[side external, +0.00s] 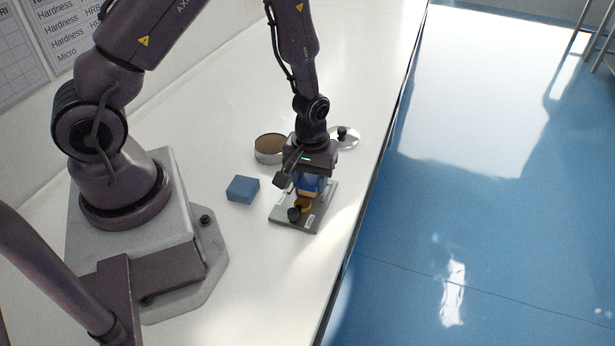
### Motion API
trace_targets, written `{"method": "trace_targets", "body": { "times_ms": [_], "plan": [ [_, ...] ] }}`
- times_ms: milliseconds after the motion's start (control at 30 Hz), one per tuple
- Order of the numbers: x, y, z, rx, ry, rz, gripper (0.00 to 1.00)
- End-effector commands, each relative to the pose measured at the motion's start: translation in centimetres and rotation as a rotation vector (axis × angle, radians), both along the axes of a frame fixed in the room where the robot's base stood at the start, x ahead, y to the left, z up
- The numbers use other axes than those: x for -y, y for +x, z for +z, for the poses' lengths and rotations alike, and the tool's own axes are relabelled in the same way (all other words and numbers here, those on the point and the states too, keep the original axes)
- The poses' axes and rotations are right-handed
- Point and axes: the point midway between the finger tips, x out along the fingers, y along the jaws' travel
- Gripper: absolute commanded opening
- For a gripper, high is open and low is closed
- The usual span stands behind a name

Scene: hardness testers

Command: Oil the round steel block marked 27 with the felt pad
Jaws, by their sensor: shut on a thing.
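My gripper (305,181) points down over a grey plate (318,222) near the table's right edge. It is shut on a small blue-topped piece (310,186) with a tan lower part, which appears to be the felt pad. A round brass-coloured piece (303,205) sits on the plate just below it. A small dark round piece (294,214) is beside that, towards the front. The plate carries small white labels, too small to read. I cannot make out a 27 or tell which piece is the marked steel block. Whether the pad touches anything is unclear.
An open round tin (268,156) with a brown inside stands behind the plate. A silver disc-shaped lid (350,138) with a black knob lies behind my gripper. A blue box (243,189) sits left of the plate. The white table (262,265) is clear in front.

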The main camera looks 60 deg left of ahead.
Motion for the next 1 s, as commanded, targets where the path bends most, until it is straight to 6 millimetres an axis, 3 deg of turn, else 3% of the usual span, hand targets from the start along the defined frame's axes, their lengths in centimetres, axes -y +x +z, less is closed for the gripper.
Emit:
{"method": "trace_targets", "body": {
  "times_ms": [300,767,1000],
  "plan": [
    [-2.0,2.0,-0.1,-0.001,0.001,0.001,0.20],
    [1.2,-1.3,-0.1,-0.003,0.000,-0.002,0.20],
    [-0.3,0.3,-0.1,0.000,0.000,0.003,0.20]
  ]
}}
